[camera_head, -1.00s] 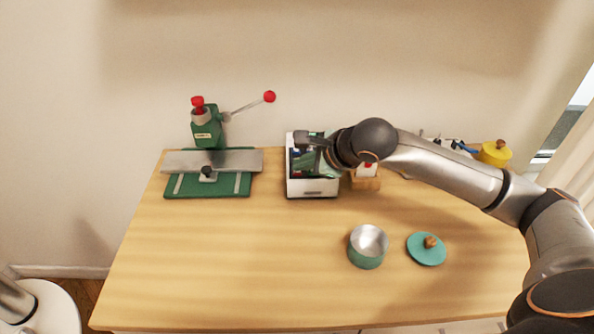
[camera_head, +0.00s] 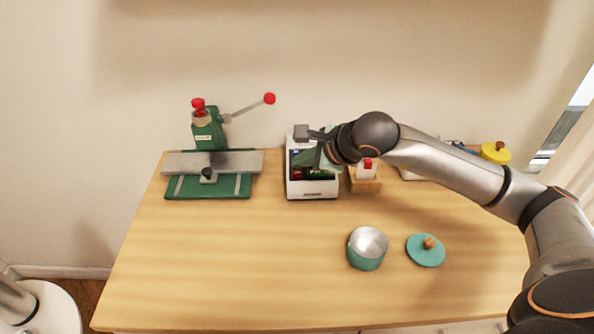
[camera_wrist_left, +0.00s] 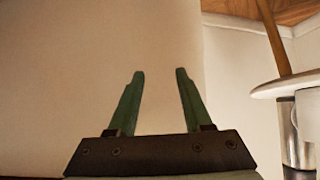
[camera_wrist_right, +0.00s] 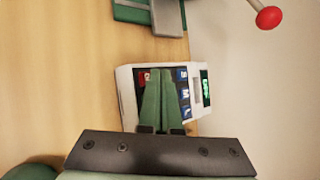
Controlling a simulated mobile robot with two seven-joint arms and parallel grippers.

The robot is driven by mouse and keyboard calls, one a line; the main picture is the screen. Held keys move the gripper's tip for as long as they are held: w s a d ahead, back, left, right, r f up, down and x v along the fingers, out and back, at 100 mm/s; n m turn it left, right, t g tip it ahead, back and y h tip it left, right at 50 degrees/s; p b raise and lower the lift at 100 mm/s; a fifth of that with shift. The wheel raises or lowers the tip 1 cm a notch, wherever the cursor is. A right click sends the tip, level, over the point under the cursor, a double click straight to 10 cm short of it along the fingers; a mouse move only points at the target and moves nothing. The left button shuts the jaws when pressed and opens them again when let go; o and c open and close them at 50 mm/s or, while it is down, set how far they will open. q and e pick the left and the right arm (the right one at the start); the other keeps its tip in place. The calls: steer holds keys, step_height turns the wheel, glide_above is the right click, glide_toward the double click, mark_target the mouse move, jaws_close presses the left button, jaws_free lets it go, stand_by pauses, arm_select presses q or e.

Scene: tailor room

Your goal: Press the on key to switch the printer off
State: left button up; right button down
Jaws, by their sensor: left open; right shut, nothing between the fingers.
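The printer (camera_head: 313,190) is a small white box with a dark key panel, near the back middle of the table. In the right wrist view the printer (camera_wrist_right: 126,98) shows a red key (camera_wrist_right: 143,76), several blue keys (camera_wrist_right: 182,75) and a lit green display (camera_wrist_right: 205,87). I cannot read which key is the on key. My right gripper (camera_wrist_right: 160,71) is shut and empty, its fingertips over the key panel between the red and blue keys and hiding part of it. I cannot tell whether they touch. My left gripper (camera_wrist_left: 160,73) is open and empty, facing a plain pale surface.
A green press (camera_head: 208,135) with a red-knobbed lever stands left of the printer. A wooden block with a red-topped item (camera_head: 367,168) is close on its right. A teal pot (camera_head: 366,258) and its lid (camera_head: 426,250) lie in front. The table's left front is clear.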

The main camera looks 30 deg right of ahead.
steer(key=shift+r+p, duration=1.35)
steer(key=shift+r, duration=1.15)
steer(key=shift+r, duration=0.1)
